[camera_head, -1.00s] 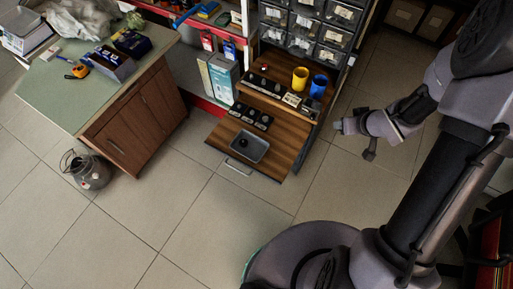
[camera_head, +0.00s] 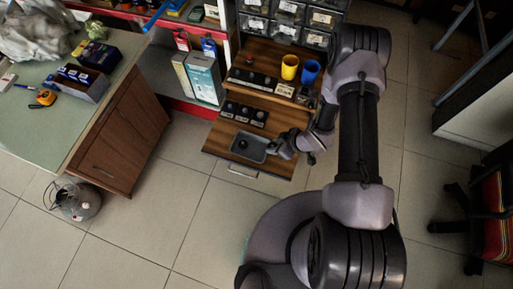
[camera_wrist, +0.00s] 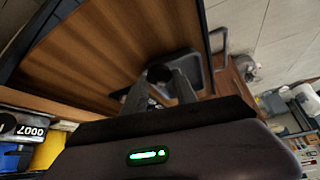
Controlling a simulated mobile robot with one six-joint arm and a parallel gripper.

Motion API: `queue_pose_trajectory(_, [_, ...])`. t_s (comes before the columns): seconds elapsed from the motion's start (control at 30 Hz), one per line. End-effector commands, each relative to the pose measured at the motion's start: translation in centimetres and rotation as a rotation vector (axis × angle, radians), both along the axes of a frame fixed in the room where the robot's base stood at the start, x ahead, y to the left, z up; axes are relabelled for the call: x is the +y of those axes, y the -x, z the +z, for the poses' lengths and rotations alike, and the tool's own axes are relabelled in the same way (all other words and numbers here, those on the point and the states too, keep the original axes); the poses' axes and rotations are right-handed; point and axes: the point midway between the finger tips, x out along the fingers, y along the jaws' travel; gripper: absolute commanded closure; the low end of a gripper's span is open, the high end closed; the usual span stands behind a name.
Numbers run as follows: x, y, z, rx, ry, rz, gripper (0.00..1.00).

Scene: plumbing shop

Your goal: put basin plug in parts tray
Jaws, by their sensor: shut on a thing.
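The parts tray (camera_head: 262,156) is a small grey open tray on the wooden drawer board, with a dark round thing (camera_head: 243,144) inside it. In the wrist view the tray (camera_wrist: 205,83) lies just beyond my fingertips, partly hidden by them, and the dark round thing (camera_wrist: 158,73) shows past them. My gripper (camera_head: 281,149) is at the tray's right edge in the head view. It also shows in the wrist view (camera_wrist: 160,92), shut on a small greyish thing (camera_wrist: 155,99), seemingly the basin plug, mostly hidden between the fingers. I cannot tell its height above the tray.
Black holders (camera_head: 244,114) with small parts sit behind the tray. A yellow mug (camera_head: 290,67) and a blue mug (camera_head: 309,72) stand on the upper shelf near my arm. A green-topped workbench (camera_head: 40,125) is at left. The floor in front is clear.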

Motion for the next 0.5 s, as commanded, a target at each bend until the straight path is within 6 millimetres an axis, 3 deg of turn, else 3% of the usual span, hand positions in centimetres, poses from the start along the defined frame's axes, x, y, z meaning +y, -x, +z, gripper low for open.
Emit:
queue_pose_trajectory(0.1, [3.7,-0.5,-0.6,0.0,0.0,0.006,1.0])
queue_pose_trajectory(0.2, [5.4,-0.8,-0.7,0.0,0.0,0.002,1.0])
queue_pose_trajectory(0.27, [5.8,-0.8,-0.8,0.0,0.0,-0.001,1.0])
queue_pose_trajectory(0.5, [5.9,-0.9,-4.4,0.001,0.0,-0.003,1.0])
